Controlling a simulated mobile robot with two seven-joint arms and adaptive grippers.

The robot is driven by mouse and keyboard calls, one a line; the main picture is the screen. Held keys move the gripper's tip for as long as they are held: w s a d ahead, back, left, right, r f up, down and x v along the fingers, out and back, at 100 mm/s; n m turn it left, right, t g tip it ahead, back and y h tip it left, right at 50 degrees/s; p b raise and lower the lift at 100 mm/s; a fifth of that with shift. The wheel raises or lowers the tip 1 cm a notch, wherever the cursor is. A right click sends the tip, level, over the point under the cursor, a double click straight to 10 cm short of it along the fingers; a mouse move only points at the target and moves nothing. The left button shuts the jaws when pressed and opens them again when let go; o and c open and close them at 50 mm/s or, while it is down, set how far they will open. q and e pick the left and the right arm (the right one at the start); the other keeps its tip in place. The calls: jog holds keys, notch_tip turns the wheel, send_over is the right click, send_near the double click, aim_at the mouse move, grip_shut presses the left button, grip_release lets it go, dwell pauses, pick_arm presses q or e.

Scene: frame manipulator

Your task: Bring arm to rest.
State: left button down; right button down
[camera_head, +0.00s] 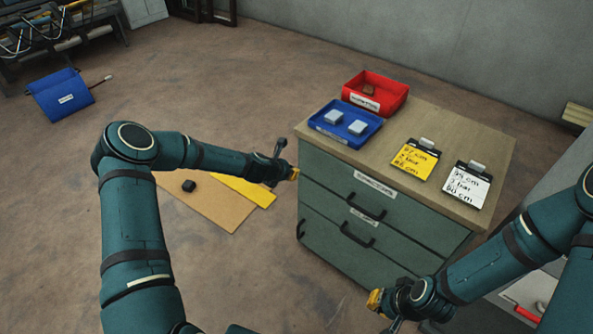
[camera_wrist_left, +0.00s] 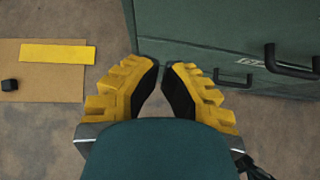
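My left gripper (camera_head: 292,174) is beside the left side of the green drawer cabinet (camera_head: 372,180), over the floor. In the left wrist view the left gripper (camera_wrist_left: 165,72) has its two yellow fingers apart at the tips, with nothing seen between them. My right gripper (camera_head: 377,300) is low in front of the cabinet, near the bottom of the head view. Its fingers are too small and turned to tell whether they are open.
On the cabinet top stand a red bin (camera_head: 375,92), a blue tray (camera_head: 338,138) with two light blocks, a yellow clipboard (camera_head: 415,160) and a white clipboard (camera_head: 465,185). A cardboard sheet (camera_head: 215,212) with a black block (camera_head: 188,186) lies on the floor. Drawer handles (camera_head: 358,236) stick out.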

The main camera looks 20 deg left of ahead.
pick_arm(q)
jog(key=shift+v, duration=2.25)
jog(key=s+d+f+m+g+h, duration=0.1)
jog(key=s+d+f+m+g, duration=0.3)
jog(key=s+d+m, duration=1.1)
jog(key=s+m+g, duration=0.3)
jog(key=s+m, duration=1.2)
jog(key=shift+d+f+y, duration=0.3)
jog(key=shift+d+f, duration=0.1)
jog(key=shift+s, duration=0.1)
